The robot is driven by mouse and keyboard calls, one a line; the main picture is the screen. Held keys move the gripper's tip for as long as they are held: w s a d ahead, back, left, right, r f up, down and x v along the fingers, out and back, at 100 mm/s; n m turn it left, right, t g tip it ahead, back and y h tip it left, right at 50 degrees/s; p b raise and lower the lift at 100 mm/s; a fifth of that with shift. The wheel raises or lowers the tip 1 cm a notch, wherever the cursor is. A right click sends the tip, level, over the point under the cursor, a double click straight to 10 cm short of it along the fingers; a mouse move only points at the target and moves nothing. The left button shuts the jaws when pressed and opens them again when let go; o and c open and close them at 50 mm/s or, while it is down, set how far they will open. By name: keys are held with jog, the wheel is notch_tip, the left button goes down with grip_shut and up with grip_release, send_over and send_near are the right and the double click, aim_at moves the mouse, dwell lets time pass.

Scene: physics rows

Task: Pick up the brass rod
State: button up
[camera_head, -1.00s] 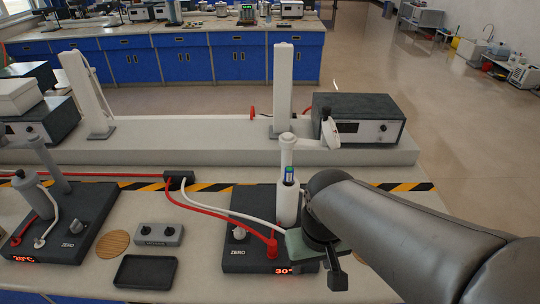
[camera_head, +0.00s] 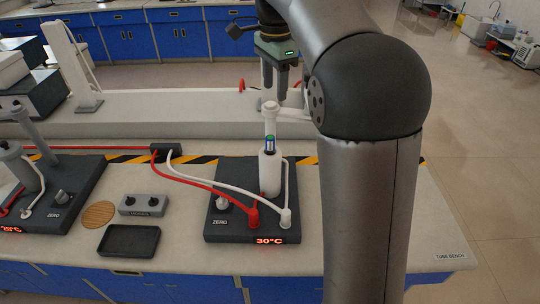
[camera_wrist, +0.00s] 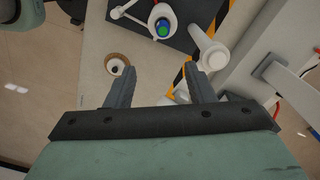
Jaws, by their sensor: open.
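I cannot make out a brass rod in any view. My gripper (camera_head: 274,93) hangs fingers down beyond the white cylinder in the head view. In the wrist view my gripper (camera_wrist: 160,69) is open, with nothing between its fingers. The white cylinder (camera_head: 270,175) stands upright on the dark heater base (camera_head: 228,178), which reads 30°C. A blue-green piece (camera_head: 270,143) shows at the cylinder's top and also in the wrist view (camera_wrist: 162,29). A brown ring with a white cup-like thing in it (camera_wrist: 117,63) lies near the left finger.
A white post (camera_wrist: 207,50) stands near the right finger. Red and white hoses (camera_head: 205,181) cross the bench. A black tray (camera_head: 128,240), a cork mat (camera_head: 98,214) and a grey knob box (camera_head: 143,204) lie left of the heater. My arm hides the bench at right.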

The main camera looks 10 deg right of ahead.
aim_at(270, 137)
notch_tip(270, 137, down, 12)
jog(key=shift+w+r+p, duration=0.15)
jog(key=shift+p, duration=0.2)
jog(key=shift+a+f+p, duration=0.15)
jog(key=shift+f+p, duration=0.05)
jog(key=shift+f, duration=0.7)
jog(key=shift+a+f+p, duration=0.2)
jog(key=shift+f+p, duration=0.05)
jog(key=shift+f, duration=0.7)
jog(key=shift+a+f+p, duration=0.15)
jog(key=shift+f+p, duration=0.05)
jog(key=shift+f, duration=0.7)
jog(key=shift+r, duration=0.1)
grip_shut()
